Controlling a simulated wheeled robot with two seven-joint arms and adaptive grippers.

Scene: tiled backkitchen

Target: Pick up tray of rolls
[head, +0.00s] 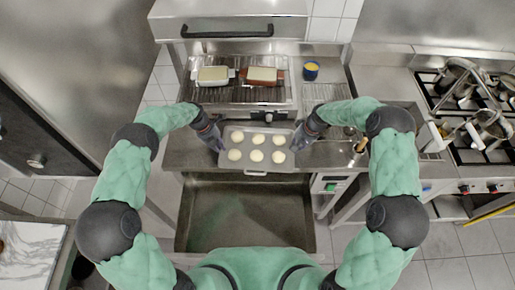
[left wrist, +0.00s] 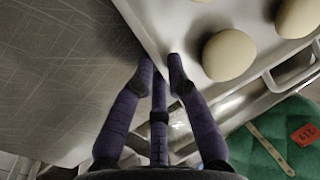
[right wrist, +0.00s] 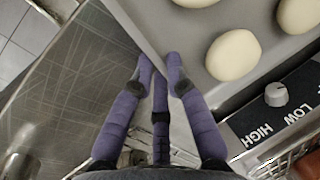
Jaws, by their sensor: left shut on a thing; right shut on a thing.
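The grey tray of rolls (head: 256,170) is in the middle of the head view, at the steel counter. Several pale round rolls (head: 257,156) lie on it in two rows. My left gripper (head: 220,147) is shut on the tray's left side. In the left wrist view its fingers (left wrist: 160,72) pinch the tray wall (left wrist: 140,25). My right gripper (head: 299,143) is shut on the tray's right side. In the right wrist view its fingers (right wrist: 158,72) pinch the tray wall (right wrist: 130,25). Whether the tray touches the counter I cannot tell.
Behind the tray is a grill (head: 238,94) with a raised lid (head: 228,30) and two loaded containers (head: 213,76) (head: 262,76). A blue cup (head: 311,70) stands right of them. A stove with pots (head: 487,130) is at right. An open steel basin (head: 245,215) lies in front.

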